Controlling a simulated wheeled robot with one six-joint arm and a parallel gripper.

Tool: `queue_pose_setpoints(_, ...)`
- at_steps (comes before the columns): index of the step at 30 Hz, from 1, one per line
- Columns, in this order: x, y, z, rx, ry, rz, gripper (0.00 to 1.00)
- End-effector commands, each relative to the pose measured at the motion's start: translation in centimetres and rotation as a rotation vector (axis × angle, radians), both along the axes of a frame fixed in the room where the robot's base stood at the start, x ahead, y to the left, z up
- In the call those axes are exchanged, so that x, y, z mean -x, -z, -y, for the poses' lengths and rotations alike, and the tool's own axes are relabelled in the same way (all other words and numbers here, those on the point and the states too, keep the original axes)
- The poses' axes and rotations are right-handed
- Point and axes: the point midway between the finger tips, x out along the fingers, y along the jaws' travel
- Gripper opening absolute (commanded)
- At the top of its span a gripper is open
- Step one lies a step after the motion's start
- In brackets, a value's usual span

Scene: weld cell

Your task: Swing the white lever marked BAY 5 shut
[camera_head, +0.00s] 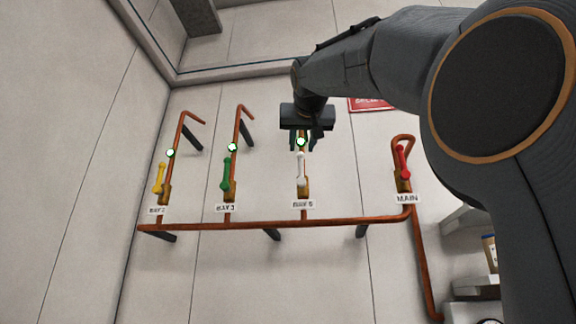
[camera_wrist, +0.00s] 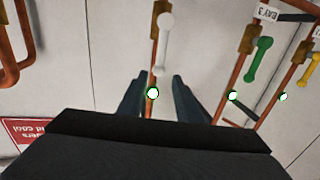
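The white lever (camera_head: 300,169) sits on the third copper branch pipe from the left, just above the label BAY 5 (camera_head: 303,204). It stands upright, in line with its pipe. In the wrist view the white lever (camera_wrist: 164,45) shows upside down, ahead of my fingers. My gripper (camera_head: 309,140) is above the lever in the head view, near the round green-rimmed indicator (camera_head: 300,142). In the wrist view my gripper (camera_wrist: 160,82) has its two dark fingers apart, with the pipe and indicator showing between them. Nothing is held, and I see no contact with the lever.
A green lever (camera_head: 227,170) and a yellow lever (camera_head: 159,178) stand on branches to the left. A red lever (camera_head: 403,163) marked MAIN is to the right. A horizontal copper pipe (camera_head: 260,224) runs below. A red sign (camera_head: 369,105) hangs behind my arm.

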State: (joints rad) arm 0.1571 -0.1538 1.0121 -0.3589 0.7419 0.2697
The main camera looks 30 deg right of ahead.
Motion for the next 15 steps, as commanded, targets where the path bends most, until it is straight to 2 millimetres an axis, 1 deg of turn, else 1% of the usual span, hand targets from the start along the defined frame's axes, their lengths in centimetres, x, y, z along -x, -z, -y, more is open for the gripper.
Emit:
queue_pose_setpoints(9, -4.4, 0.0, 2.3, -0.001, 0.007, -0.005, 0.32)
queue_pose_setpoints(12, -5.5, 0.0, 2.6, -0.001, 0.005, -0.004, 0.32)
queue_pose_setpoints(15, -6.2, 0.0, 2.8, -0.001, 0.004, -0.004, 0.32)
